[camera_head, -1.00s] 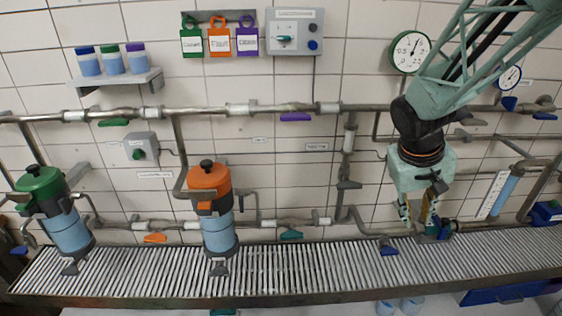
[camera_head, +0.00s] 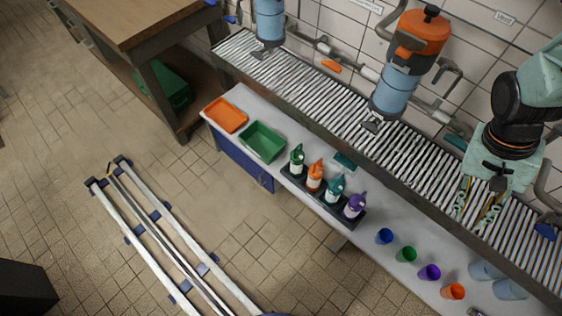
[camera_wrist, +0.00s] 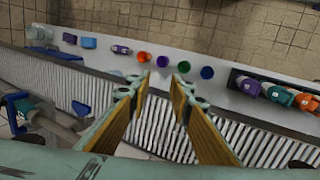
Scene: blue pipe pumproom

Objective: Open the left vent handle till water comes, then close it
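My gripper (camera_head: 477,205) hangs over the roller conveyor (camera_head: 430,180), right of the orange-lidded vessel (camera_head: 390,93). The wrist view shows its two yellow-sided fingers (camera_wrist: 160,85) spread apart with nothing between them. An orange handle (camera_head: 331,65) and a teal handle (camera_head: 455,142) sit on the low wall pipe. A blue handle (camera_head: 544,231) is right of my gripper, apart from it. A wall label (camera_head: 505,17) seems to read "Vent". I cannot tell which handle is the left vent handle. No flowing water shows.
A grey counter (camera_head: 345,250) in front of the conveyor holds a bottle rack (camera_head: 320,202), coloured cups, a green tray (camera_head: 262,143) and an orange tray (camera_head: 225,114). A wooden bench (camera_head: 140,15) stands upper left. Floor rails (camera_head: 165,240) lie at lower left, with open floor around.

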